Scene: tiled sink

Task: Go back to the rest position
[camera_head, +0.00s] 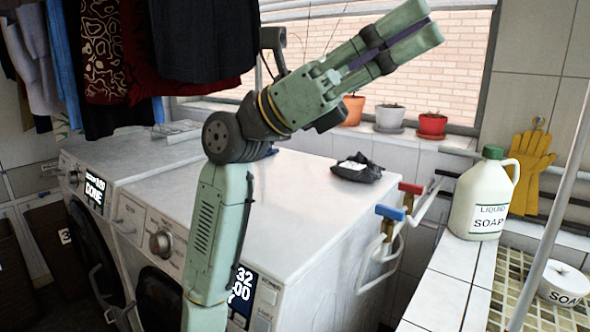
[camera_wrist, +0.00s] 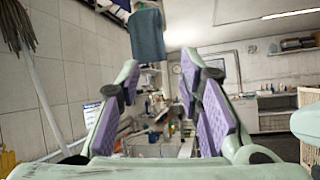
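My gripper (camera_head: 422,26) is raised high above the washing machines in the head view, pointing up and to the right in front of the window. My green arm rises from the bottom of the picture and bends at a dark joint. In the wrist view my gripper (camera_wrist: 160,78) has its two purple-padded fingers apart, with nothing between them. The room shows through the gap. It touches nothing that I can see.
Two white washing machines (camera_head: 310,195) stand below, with a black bag (camera_head: 357,173) on top. Clothes (camera_head: 205,40) hang at upper left. A soap jug (camera_head: 483,195) stands on the tiled ledge at right. Pots (camera_head: 432,125) line the windowsill.

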